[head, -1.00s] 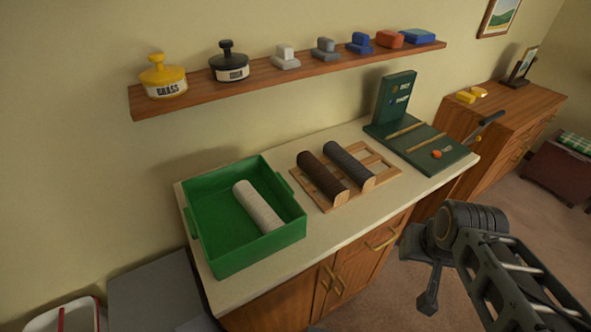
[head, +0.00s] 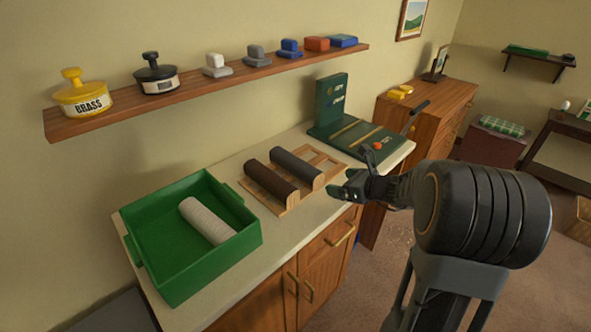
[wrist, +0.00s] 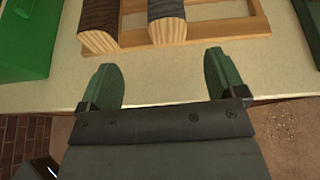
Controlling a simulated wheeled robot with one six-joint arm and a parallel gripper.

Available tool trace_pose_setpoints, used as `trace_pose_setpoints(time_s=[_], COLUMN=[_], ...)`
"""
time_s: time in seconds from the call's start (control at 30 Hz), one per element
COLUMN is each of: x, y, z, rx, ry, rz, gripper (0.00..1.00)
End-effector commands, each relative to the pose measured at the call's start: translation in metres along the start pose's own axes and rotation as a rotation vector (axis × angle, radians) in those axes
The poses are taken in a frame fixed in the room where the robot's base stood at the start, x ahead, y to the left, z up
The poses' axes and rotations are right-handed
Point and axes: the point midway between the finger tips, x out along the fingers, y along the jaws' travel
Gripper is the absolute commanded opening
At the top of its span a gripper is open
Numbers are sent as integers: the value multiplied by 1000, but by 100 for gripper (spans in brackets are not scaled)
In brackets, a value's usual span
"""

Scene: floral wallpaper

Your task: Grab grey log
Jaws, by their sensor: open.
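The grey log (head: 298,167) lies on a wooden rack (head: 331,165) on the counter, beside a dark brown log (head: 271,180) to its left. In the wrist view the grey log's pale cut end (wrist: 168,29) faces me, beyond my fingertips and roughly between them, a little right of middle. The brown log (wrist: 98,20) shows at the left there. My gripper (wrist: 162,80) is open and empty, over the counter's front edge and short of the rack. In the head view my gripper (head: 357,180) is just right of the logs. A whitish log (head: 207,220) lies in a green tray (head: 247,239).
A dark green board with a lever (head: 355,135) stands right of the rack. A wall shelf (head: 200,92) with weights and several coloured blocks hangs above the counter (head: 264,245). A strip of counter before the rack is clear.

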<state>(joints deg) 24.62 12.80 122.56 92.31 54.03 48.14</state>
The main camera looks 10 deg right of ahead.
Motion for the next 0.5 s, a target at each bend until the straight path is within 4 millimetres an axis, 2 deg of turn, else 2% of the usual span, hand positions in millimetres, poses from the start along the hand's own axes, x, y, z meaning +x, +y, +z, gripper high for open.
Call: trace_pose_setpoints(time_s=[0.3,0.5], x=[55,77], y=[-6,-7], z=[-2,-1], rx=[41,39], ry=[-13,-13], rz=[-15,-17], gripper=[89,89])
